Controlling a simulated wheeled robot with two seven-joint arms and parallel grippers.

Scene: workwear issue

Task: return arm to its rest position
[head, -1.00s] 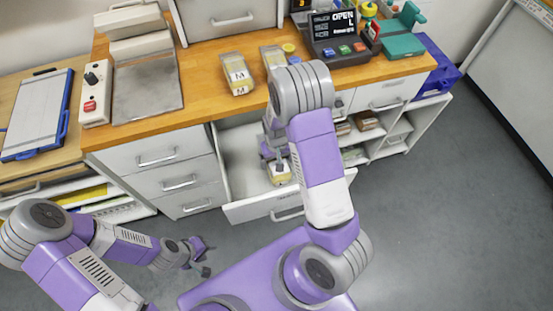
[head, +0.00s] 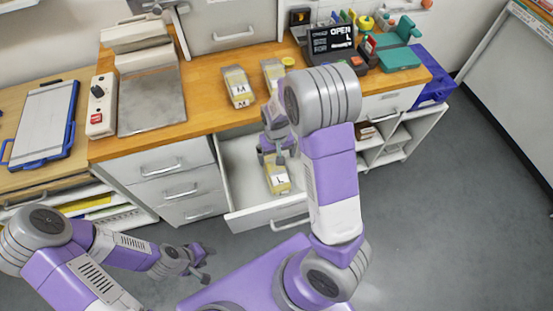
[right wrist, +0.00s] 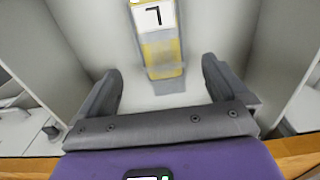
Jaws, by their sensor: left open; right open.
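My right gripper (right wrist: 160,92) is open, with its two fingers spread wide and nothing between them. In the head view it is just above the open drawer, partly hidden by my right arm. A yellow package with a white L label (head: 278,178) lies in the drawer (head: 238,170); it also shows in the right wrist view (right wrist: 161,50), beyond the fingertips and apart from them. My left gripper (head: 203,262) is open and empty over the floor, in front of the closed drawers at left.
The open drawer's front (head: 265,215) juts out below the counter. The grey floor (head: 440,220) at right is clear.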

